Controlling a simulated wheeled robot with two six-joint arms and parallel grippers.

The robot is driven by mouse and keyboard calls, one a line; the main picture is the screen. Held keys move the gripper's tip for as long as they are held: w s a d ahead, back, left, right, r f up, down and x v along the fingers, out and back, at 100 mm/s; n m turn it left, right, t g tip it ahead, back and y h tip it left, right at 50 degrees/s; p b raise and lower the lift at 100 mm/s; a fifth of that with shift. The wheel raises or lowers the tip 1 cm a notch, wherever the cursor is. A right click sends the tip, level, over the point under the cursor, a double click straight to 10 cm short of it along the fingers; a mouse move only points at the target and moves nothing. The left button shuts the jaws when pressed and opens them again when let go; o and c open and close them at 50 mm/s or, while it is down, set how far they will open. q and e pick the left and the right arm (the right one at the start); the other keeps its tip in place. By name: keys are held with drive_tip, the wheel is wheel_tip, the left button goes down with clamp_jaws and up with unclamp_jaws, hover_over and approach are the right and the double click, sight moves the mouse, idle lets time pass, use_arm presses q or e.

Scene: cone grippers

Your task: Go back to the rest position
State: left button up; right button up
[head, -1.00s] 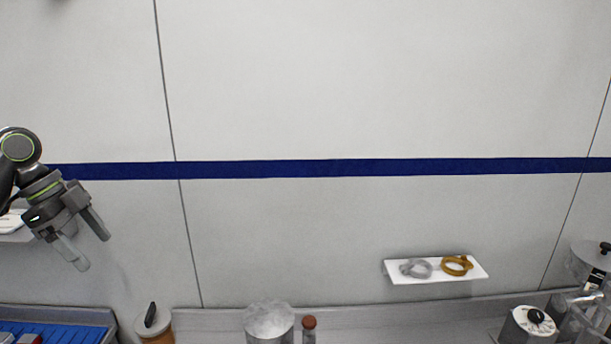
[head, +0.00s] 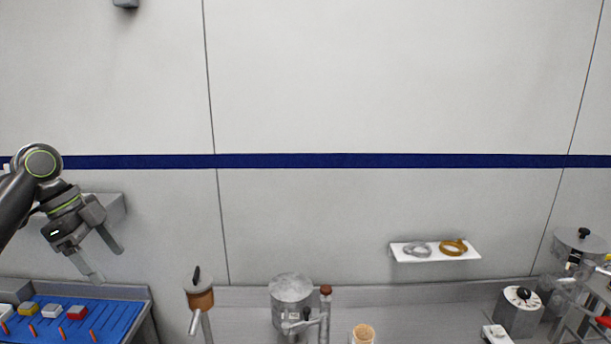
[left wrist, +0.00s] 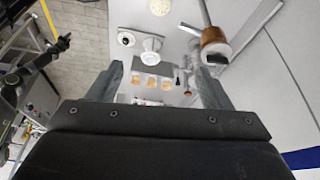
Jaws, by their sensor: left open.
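My left gripper (head: 106,262) is at the left of the head view, pointing down and to the right in front of the wall. Its two fingers are apart and nothing is between them. In the left wrist view the same fingers (left wrist: 157,85) stand apart with free space between them. It hangs above the blue tray and touches nothing that I can see. My right gripper does not show.
Below it is a blue tray (head: 112,318) with small blocks. A copper-coloured pot (head: 200,299), a metal canister (head: 291,300) and a timer-like box (head: 519,312) stand along the counter. A white wall shelf (head: 408,256) holds two rings. The wall's middle is clear.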

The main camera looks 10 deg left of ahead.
use_arm(q)
drive_tip(key=w+d+f+n+y, duration=0.1)
drive_tip(key=d+f, duration=0.2)
drive_tip(key=f, duration=0.9)
drive_tip(key=s+d+f+n+y, duration=0.15)
drive_tip(key=s+d+f, duration=0.25)
drive_tip(key=f, duration=0.5)
drive_tip(key=s+d+f+n, duration=0.3)
drive_tip(key=s+d+f, duration=0.15)
drive_tip(key=f, duration=0.55)
drive_tip(key=s+d+f+n+t+y, duration=0.1)
drive_tip(key=s+d+n+y, duration=0.2)
drive_tip(key=s, duration=0.6)
drive_tip(key=s+d+f+n+t+y, duration=0.1)
drive_tip(key=s+d+f+n, duration=0.1)
drive_tip(key=s+n, duration=0.5)
wheel_tip(320, 180, down, 32)
drive_tip(key=s+a+m+g+h+b, duration=0.1)
drive_tip(key=b, duration=0.7)
drive_tip(key=s+f+b, duration=0.3)
drive_tip(key=s+f, duration=0.4)
drive_tip(key=f, duration=0.4)
drive_tip(key=s+d+f+g+b, duration=0.1)
drive_tip(key=s+f+b, duration=0.2)
drive_tip(key=s+f, duration=0.5)
wheel_tip(320, 180, down, 4)
drive_tip(key=shift+r, duration=0.2)
